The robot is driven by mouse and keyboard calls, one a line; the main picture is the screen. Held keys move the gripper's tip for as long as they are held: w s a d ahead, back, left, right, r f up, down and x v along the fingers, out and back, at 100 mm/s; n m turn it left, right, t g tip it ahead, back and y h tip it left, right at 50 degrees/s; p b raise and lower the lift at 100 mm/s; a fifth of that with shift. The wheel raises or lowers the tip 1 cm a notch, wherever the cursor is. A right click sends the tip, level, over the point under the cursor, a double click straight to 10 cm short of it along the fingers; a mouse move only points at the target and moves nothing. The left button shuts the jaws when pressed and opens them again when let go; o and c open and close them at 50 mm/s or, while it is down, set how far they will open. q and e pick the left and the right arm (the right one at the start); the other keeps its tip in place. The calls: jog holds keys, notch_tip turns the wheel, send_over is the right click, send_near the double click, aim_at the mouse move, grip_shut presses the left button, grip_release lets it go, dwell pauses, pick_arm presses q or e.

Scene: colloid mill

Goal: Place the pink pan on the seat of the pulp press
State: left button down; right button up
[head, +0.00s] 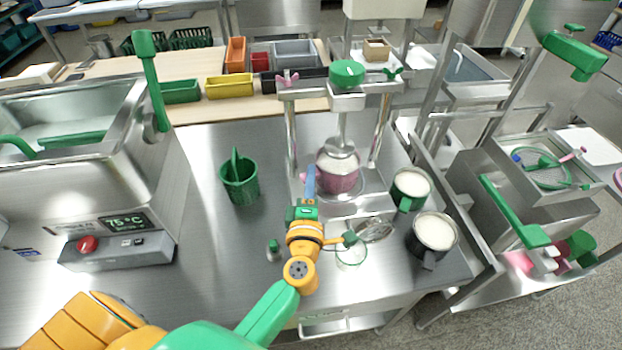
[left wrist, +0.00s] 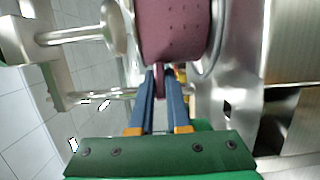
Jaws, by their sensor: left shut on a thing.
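The pink pan (head: 338,180) shows in the head view under the round metal plate of the pulp press (head: 348,97), between its two posts. It looks upright, with pale contents inside. My left gripper (head: 311,181) is at the pan's left front side. In the left wrist view, the blue fingers of my left gripper (left wrist: 159,80) are closed on the pan's handle, and the dark pink, perforated wall of the pan (left wrist: 174,35) fills the top middle. Whether the pan's bottom touches the seat of the press cannot be told. My right gripper is not in view.
A green pot (head: 410,202) and a dark pot (head: 421,244), both with white contents, stand to the right of the press. A glass bowl (head: 351,257) and a strainer (head: 376,231) lie in front.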

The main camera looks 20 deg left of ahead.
pick_arm(q)
jog(key=shift+s+f, duration=0.1)
jog(key=shift+f, duration=0.05)
jog(key=c, duration=0.9)
grip_release()
jog(key=shift+s+d+r, duration=0.1)
jog(key=shift+r, duration=0.1)
jog(key=b+v, duration=0.2)
jog(key=v, duration=0.9)
jog(key=shift+s+d+b, duration=0.1)
jog(key=shift+s+b, duration=0.2)
jog(key=shift+s, duration=0.05)
